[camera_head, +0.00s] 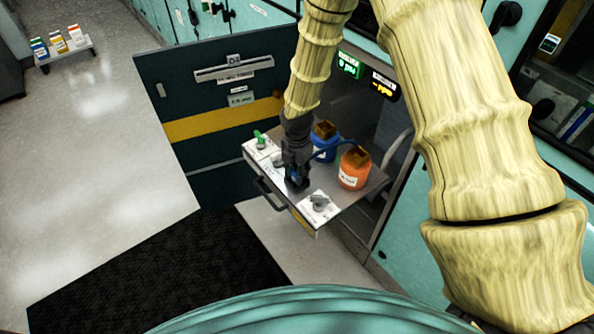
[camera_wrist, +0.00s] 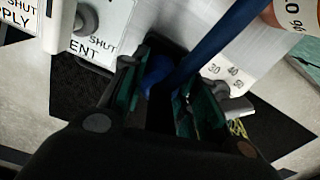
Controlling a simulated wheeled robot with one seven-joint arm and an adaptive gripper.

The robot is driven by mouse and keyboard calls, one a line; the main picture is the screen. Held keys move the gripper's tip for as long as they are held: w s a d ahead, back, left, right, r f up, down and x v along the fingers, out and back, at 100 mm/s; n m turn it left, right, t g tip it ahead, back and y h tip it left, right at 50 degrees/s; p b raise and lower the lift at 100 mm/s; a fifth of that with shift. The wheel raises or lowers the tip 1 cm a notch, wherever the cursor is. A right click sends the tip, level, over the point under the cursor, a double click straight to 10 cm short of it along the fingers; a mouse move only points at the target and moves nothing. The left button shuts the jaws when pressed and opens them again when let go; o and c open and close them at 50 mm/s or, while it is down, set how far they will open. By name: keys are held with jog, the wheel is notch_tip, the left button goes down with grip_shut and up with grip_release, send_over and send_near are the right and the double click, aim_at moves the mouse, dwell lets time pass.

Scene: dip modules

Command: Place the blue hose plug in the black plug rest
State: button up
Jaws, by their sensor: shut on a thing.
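My gripper (camera_head: 297,178) is over the front middle of the pulled-out shelf. In the wrist view my gripper (camera_wrist: 160,88) has its fingers closed on the blue hose plug (camera_wrist: 157,73), which shows as a blue patch between the green-lined jaws. The blue hose (camera_wrist: 222,32) runs from the plug up and to the right; in the head view the hose (camera_head: 330,148) arcs toward the bottles. I cannot make out the black plug rest in either view; the dark gripper covers that part of the shelf. Whether the plug touches anything below is hidden.
A blue container (camera_head: 322,151) and an orange container (camera_head: 354,171) stand on the shelf (camera_head: 333,194) behind and right of my gripper. A valve with a green handle (camera_head: 260,140) is at left, a grey-knobbed valve (camera_head: 319,203) at front right. An open cabinet door (camera_head: 215,95) stands left.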

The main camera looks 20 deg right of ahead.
jog(key=o, duration=1.1)
jog(key=shift+f, duration=0.1)
notch_tip(320, 180, up, 12)
jog(key=b, duration=0.2)
